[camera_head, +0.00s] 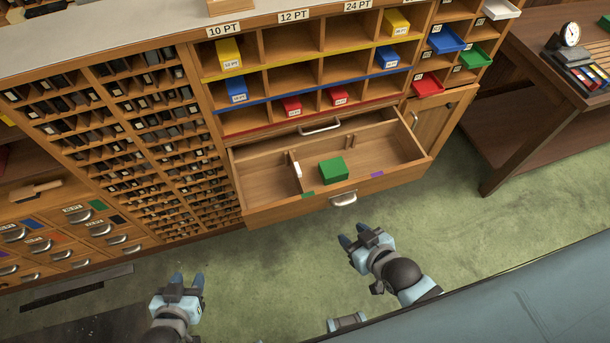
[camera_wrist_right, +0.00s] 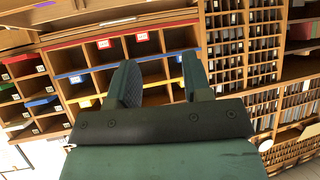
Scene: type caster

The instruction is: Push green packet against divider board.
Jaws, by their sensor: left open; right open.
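The green packet (camera_head: 334,169) lies in the open drawer (camera_head: 253,216), in its middle part. A thin wooden divider board (camera_head: 297,174) stands across the drawer to the left of the packet, with a white piece near its top. There is a clear gap between packet and board. My right gripper (camera_head: 356,238) is open and empty, in front of the drawer and below its front edge in the picture. My left gripper (camera_head: 187,280) is open and empty, to the left and clear of the drawer. The right wrist view shows the open fingers (camera_wrist_right: 160,85) with nothing between them.
The drawer front has a metal handle (camera_head: 344,198) and green and purple marks. Above it are shelves with yellow, blue and red packets. A desk with a clock (camera_head: 570,34) stands at the right. Green floor (camera_head: 480,240) in front is free.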

